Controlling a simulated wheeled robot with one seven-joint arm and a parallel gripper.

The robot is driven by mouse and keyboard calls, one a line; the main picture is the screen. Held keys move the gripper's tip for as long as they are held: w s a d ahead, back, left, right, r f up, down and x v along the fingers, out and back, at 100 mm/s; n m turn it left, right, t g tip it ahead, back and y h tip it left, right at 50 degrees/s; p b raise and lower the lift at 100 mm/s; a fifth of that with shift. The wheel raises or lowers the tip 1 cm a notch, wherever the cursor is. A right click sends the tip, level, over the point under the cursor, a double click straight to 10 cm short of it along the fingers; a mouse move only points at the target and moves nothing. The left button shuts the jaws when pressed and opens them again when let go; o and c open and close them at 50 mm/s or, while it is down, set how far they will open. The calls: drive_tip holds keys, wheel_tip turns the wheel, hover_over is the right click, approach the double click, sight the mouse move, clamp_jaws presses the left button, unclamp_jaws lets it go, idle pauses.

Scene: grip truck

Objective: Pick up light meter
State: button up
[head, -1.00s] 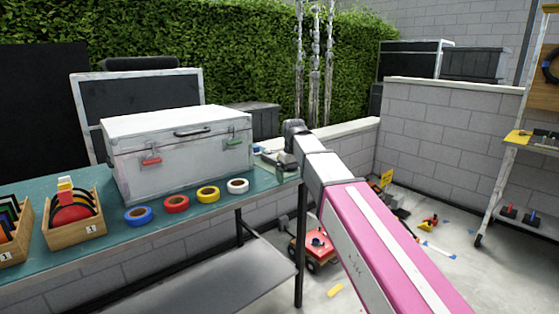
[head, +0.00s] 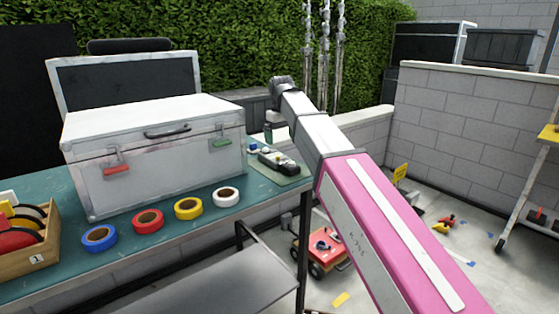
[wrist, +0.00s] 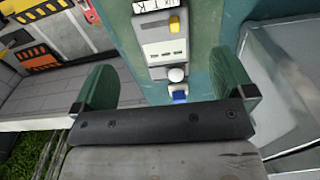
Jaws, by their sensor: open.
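The light meter appears to be the grey device with a white dome (wrist: 176,74) in the wrist view, lying on the teal table between my fingers' lines. It has a lettered face and a yellow knob at its far end. In the head view a dark and grey device (head: 278,162), probably the same one, lies on a green mat at the table's right end. My gripper (wrist: 166,86) is open and empty, its green fingers spread either side of the device. In the head view my gripper (head: 269,130) hangs above and behind the device, apart from it.
A large white case (head: 160,165) stands just left of the device. Blue (head: 99,238), red (head: 148,221), yellow (head: 188,208) and white (head: 226,197) tape rolls line the front edge. A small blue item (wrist: 180,96) lies close to the dome. A red cart (head: 320,248) is on the floor.

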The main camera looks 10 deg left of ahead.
sight(282, 160)
wheel_tip(282, 160, down, 4)
drive_tip(key=shift+f, duration=0.2)
drive_tip(key=f, duration=0.2)
drive_tip(key=s+f, duration=0.1)
drive_tip(key=f, duration=0.1)
drive_tip(key=shift+d+f, duration=0.1)
drive_tip(key=shift+d, duration=0.25)
drive_tip(key=shift+w+f, duration=0.1)
drive_tip(key=shift+f, duration=0.4)
drive_tip(key=c, duration=1)
